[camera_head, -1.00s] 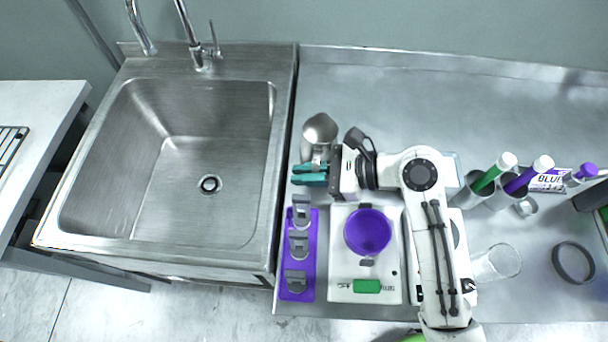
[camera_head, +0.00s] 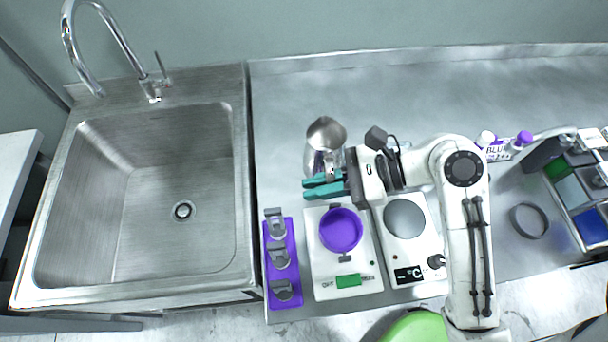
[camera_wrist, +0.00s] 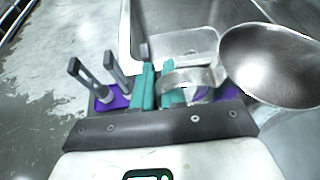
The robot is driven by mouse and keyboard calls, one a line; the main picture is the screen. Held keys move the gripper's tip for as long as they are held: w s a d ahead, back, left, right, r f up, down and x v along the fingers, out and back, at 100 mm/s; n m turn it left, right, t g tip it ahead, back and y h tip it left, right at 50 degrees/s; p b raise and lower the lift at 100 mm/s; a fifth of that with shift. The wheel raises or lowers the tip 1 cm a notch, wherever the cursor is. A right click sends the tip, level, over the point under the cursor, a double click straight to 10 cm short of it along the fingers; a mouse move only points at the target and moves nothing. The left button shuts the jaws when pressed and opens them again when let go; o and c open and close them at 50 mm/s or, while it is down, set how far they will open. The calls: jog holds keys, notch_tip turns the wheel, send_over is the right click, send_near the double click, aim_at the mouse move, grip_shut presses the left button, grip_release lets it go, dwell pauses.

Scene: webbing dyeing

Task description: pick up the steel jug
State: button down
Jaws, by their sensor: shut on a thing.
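The steel jug (camera_head: 325,134) is a shiny metal vessel with a wide open mouth, near the left end of the steel counter, just right of the sink. It also shows large at the right of the wrist view (camera_wrist: 272,66). My gripper (camera_head: 324,186) has teal fingers and reaches in from the right, at the jug's near side. In the wrist view the teal fingers (camera_wrist: 158,88) are closed on the jug's curved handle band. I cannot tell whether the jug's base is touching the counter.
A steel sink (camera_head: 170,120) with a tap (camera_head: 150,85) is on the left. A purple rack (camera_head: 280,262) with grey clips, a white scale with a purple bowl (camera_head: 341,230), and a second device with a round plate (camera_head: 404,219) stand in front. A grey ring (camera_head: 529,221) lies right.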

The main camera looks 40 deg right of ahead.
jog(key=shift+s+d+r+p, duration=0.3)
jog(key=shift+s+p, duration=0.1)
jog(key=shift+s, duration=0.2)
jog(key=shift+s+d+r+p, duration=0.3)
jog(key=shift+s+p, duration=0.15)
jog(key=shift+s, duration=0.15)
jog(key=shift+s+d+r+p, duration=0.2)
jog(key=shift+s+r+p, duration=0.15)
jog(key=shift+s, duration=0.25)
dwell(0.4)
